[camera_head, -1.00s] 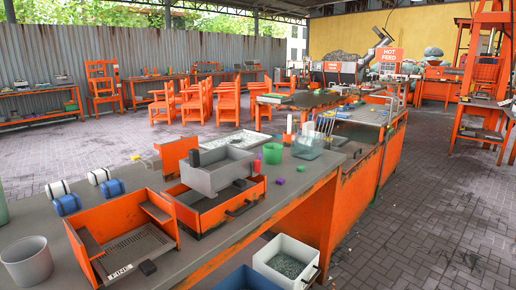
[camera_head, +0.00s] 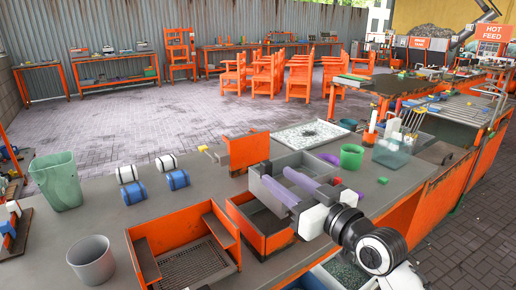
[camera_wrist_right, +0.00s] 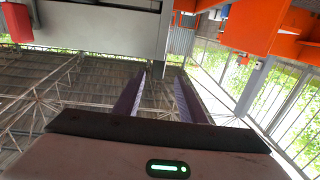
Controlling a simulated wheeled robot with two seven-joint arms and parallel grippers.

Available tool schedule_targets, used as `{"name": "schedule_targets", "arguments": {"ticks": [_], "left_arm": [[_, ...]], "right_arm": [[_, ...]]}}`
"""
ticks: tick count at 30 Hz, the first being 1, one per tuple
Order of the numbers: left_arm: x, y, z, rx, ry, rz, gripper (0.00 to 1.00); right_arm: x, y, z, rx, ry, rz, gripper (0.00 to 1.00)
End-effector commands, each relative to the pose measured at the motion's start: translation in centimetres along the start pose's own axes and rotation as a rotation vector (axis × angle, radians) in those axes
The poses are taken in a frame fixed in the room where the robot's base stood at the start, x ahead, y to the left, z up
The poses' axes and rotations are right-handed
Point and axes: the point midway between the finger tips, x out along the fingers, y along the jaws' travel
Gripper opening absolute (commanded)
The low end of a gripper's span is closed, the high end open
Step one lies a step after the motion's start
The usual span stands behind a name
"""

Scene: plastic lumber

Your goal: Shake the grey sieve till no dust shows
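The grey sieve (camera_head: 303,157), an open-topped box, sits on an orange drawer-like frame (camera_head: 240,222) on the bench in the head view. My right gripper (camera_head: 290,183) reaches in from the lower right, its two purple fingers at the sieve and covering part of it. The wrist view shows the fingers (camera_wrist_right: 158,98) apart with nothing between them. A grey box-like surface (camera_wrist_right: 105,28), perhaps the sieve, is at the top there. The sieve's floor and any dust on it are hidden. My left gripper is not in view.
An orange box with a grille (camera_head: 195,268) stands left of the sieve. A grey cup (camera_head: 92,261), a green bin (camera_head: 57,182) and blue and white rolls (camera_head: 133,192) are further left. A green cup (camera_head: 351,156) stands behind right.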

Motion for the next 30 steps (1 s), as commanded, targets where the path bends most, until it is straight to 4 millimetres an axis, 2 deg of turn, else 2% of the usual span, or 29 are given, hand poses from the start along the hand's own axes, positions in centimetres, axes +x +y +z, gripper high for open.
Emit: {"name": "schedule_targets", "arguments": {"ticks": [6,12,18,24,30], "left_arm": [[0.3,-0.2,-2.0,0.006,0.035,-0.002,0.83],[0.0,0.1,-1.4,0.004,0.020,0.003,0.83],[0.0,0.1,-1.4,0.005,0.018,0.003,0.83],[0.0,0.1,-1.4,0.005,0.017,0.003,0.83],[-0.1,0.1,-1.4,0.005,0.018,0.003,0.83]], "right_arm": [[2.4,-0.1,-0.3,0.000,0.004,-0.003,0.38],[6.1,0.0,-0.3,-0.001,0.002,-0.001,0.38],[8.9,0.0,-0.2,-0.001,0.003,-0.001,0.38],[10.1,0.0,-0.2,-0.001,0.003,0.000,0.38],[10.3,0.0,-0.1,-0.001,0.002,0.000,0.38]]}}
